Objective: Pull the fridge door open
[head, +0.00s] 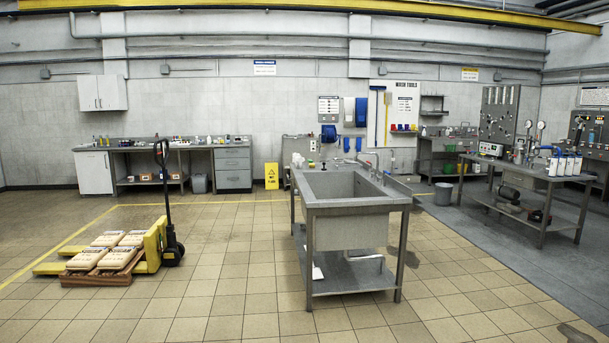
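No fridge door that I can make out shows in the head view. The nearest white-fronted unit is a low cabinet (94,172) at the left end of the back bench, and I cannot tell whether it is a fridge; its front looks closed. A white wall cupboard (102,93) hangs above it, also closed. Neither of my grippers is in view.
A steel sink table (349,227) stands ahead in the middle. A yellow pallet jack (158,244) with sacks (88,258) is at left, and a yellow floor sign (271,176) stands behind. A steel bench (527,176) is at right. The tiled floor between jack and sink is clear.

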